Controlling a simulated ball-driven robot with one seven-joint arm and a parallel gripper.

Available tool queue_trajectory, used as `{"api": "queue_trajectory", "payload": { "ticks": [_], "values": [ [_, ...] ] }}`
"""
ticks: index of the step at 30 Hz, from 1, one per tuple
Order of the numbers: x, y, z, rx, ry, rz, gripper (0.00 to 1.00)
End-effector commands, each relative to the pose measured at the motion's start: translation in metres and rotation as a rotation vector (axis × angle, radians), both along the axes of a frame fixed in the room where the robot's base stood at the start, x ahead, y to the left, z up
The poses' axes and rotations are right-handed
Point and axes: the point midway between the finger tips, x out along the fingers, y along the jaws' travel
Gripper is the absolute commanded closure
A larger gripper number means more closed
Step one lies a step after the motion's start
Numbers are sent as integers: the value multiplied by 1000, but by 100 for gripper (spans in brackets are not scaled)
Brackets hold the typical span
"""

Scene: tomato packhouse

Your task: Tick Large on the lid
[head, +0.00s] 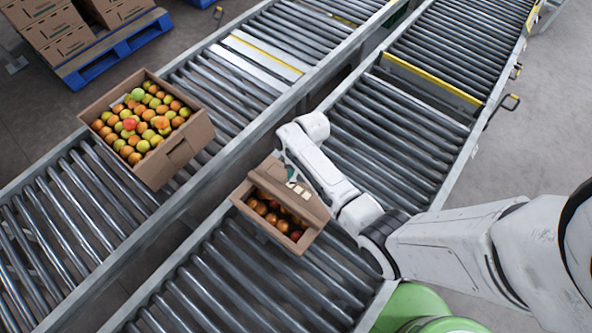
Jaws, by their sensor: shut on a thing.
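A small brown carton (276,237) stands on the near roller conveyor, with red and orange tomatoes showing in its open front part. Its brown lid (296,205) covers the back part and bears several small pale patches (301,190); any words or marks are too small to read.
A larger open carton (178,158) full of red, orange and green tomatoes stands on the far roller conveyor (70,230). Stacked brown boxes (55,30) sit on a blue pallet (112,45) at the back left. The near conveyor's rollers (230,290) in front of the small carton are clear.

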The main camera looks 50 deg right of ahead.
Motion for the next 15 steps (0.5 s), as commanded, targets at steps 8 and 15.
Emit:
{"api": "queue_trajectory", "payload": {
  "ticks": [8, 15],
  "values": [
    [0, 0, -1, 0, 0, 0, 100],
    [0, 0, -3, 0, 0, 0, 100]
  ]
}}
